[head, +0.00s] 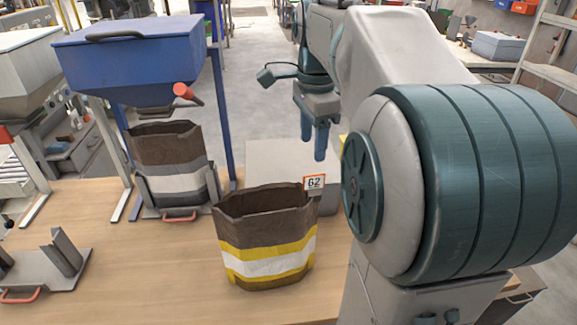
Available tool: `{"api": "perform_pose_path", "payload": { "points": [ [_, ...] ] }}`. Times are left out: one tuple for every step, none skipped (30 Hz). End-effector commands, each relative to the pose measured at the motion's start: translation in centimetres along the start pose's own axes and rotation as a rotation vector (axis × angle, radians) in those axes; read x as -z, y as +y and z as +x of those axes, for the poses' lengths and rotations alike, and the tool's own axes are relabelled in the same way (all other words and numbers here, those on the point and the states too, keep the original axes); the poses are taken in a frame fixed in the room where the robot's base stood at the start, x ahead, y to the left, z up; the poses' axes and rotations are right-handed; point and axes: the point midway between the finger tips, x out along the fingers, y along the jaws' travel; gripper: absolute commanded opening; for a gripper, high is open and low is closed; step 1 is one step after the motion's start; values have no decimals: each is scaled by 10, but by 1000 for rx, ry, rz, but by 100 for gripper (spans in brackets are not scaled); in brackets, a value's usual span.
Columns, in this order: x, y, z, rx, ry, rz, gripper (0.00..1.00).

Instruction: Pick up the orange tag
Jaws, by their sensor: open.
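The orange tag (314,182) is a small white card with an orange border and the number 62. It shows upright at the right rear rim of a brown paper bag (268,225) with yellow and white bands. I cannot tell whether it is fixed to the bag or stands just behind it. My gripper (313,148) points down above the tag in the picture, with its two blue fingers open and nothing between them. A gap shows between the fingertips and the tag; the depth between them is unclear.
A grey box (272,160) stands behind the bag. At left, a blue hopper (130,55) with a red handle (183,91) stands over a second brown bag (168,150) in a metal holder. An empty metal holder (55,265) lies at far left. The wooden table front (150,275) is clear.

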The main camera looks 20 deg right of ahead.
Motion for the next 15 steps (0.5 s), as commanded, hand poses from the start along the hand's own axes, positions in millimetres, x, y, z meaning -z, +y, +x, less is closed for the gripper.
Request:
{"api": "perform_pose_path", "payload": {
  "points": [
    [4, -3, -4, -5, -1, 42, 55],
    [6, -4, -6, -8, -1, 61, 55],
    [7, -5, -5, -12, -2, 81, 55],
    [8, -5, -3, -14, -2, 91, 55],
    [8, -5, -1, -15, -3, 97, 55],
    [8, -5, 5, -17, -3, 102, 55],
    [8, -4, 10, -18, -3, 103, 55],
    [8, -4, 16, -17, -3, 103, 55],
    [8, -4, 24, -18, -3, 102, 55],
    [8, -4, 31, -18, -3, 102, 55],
    [8, -4, 37, -18, -3, 102, 55],
    [8, -3, 45, -18, -3, 101, 55],
    [8, -3, 50, -17, -3, 101, 55],
    [8, -3, 56, -18, -3, 101, 55],
    [9, -4, 62, -16, -3, 101, 55]
  ]
}}
